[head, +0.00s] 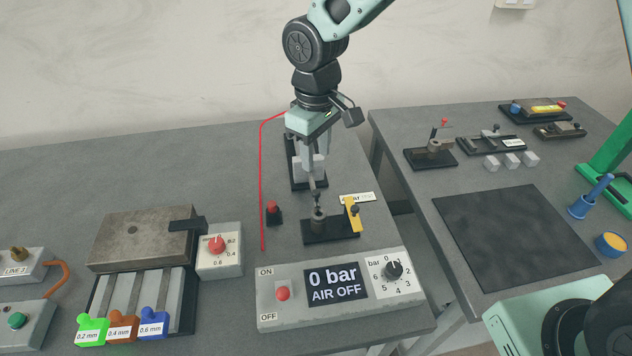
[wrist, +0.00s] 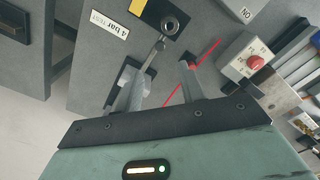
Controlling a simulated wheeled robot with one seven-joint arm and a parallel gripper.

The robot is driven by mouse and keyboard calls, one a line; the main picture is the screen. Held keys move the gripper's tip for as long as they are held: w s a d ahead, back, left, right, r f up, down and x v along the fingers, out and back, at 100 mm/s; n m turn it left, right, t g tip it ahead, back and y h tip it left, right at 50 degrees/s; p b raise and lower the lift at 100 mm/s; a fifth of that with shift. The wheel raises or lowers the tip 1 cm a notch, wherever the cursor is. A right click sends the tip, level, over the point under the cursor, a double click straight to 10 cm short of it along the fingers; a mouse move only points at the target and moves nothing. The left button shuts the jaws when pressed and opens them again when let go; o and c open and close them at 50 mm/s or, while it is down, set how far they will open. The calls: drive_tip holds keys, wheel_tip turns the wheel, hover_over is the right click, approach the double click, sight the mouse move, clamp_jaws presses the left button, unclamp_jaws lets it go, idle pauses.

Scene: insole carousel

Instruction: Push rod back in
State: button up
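The metal rod (head: 313,184) runs from a light grey cylinder block (head: 299,172) on a dark base towards a round post (head: 318,218) on a second dark base. The rod (wrist: 153,56) and the ring-topped post (wrist: 169,26) also show in the wrist view. My gripper (head: 314,168) points down over the cylinder and the rod's inner end. Its fingers look apart in the wrist view (wrist: 163,76), with nothing clearly held. The fingers partly hide the cylinder; I cannot tell whether they touch it or the rod.
The front panel (head: 338,284) reads "0 bar AIR OFF". A yellow piece (head: 352,215) stands beside the post. A small red-topped block (head: 272,212) and a thin red line (head: 262,180) lie left of the cylinder. A dial box (head: 219,253) stands further left.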

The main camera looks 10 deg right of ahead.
sight(316, 191)
wheel_tip(316, 191, down, 10)
drive_tip(key=shift+f+p, duration=0.1)
drive_tip(key=shift+p, duration=0.7)
clamp_jaws()
